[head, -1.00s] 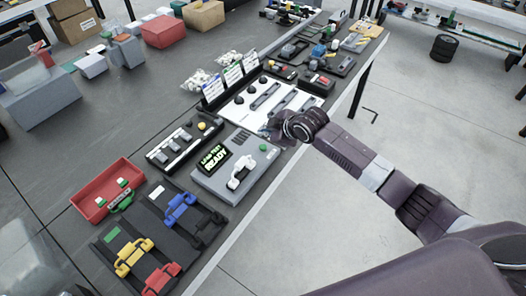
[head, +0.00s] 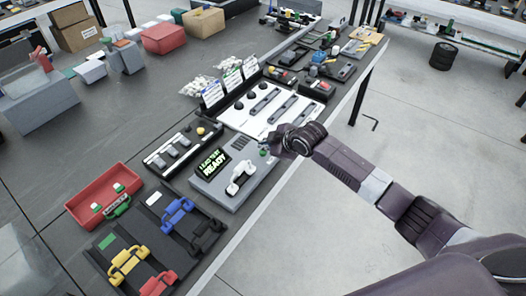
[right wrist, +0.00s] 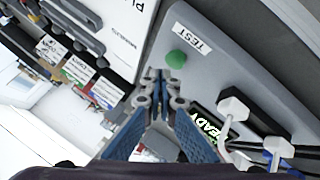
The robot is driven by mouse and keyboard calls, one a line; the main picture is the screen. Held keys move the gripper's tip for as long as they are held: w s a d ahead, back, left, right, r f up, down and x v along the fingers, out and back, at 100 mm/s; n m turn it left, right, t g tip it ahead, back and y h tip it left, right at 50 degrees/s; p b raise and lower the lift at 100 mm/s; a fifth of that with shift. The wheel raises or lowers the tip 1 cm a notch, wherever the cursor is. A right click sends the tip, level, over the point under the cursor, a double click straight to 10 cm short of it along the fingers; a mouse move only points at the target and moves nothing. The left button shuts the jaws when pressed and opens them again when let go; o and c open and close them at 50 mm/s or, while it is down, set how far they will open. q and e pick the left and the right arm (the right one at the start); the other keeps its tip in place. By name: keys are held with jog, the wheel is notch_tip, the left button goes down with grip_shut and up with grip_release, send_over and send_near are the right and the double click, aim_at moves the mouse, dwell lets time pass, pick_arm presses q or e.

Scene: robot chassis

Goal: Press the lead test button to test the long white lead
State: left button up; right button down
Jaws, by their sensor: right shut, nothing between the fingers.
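The grey lead tester (head: 212,188) sits on the bench with a lit display (head: 212,163) that includes READY. The white lead (head: 241,177) is on the tester's top beside the display; it also shows in the right wrist view (right wrist: 233,112). The round green button (right wrist: 176,58), next to a TEST label (right wrist: 192,38), is at the tester's far right corner in the head view. My right gripper (right wrist: 160,76) is shut and empty, its tips close beside the button; I cannot tell whether they touch it. In the head view the right gripper (head: 270,146) partly covers that corner.
A black rack (head: 150,225) with blue, black, yellow and red leads lies in front. A red bin (head: 85,213) holds a green lead. A white panel (head: 240,118) with black knobs stands just beyond the tester. The bench edge is close on the right.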

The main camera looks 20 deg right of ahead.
aim_at(264, 153)
jog(key=shift+f, duration=0.15)
dwell(0.7)
jog(key=shift+f, duration=0.25)
jog(key=shift+f+b, duration=0.3)
jog(key=shift+f, duration=0.25)
dwell(0.8)
jog(key=shift+r, duration=0.15)
jog(key=shift+r+p, duration=0.8)
jog(key=shift+p, duration=0.15)
notch_tip(264, 153, up, 5)
jog(key=p, duration=0.5)
jog(key=shift+r, duration=0.1)
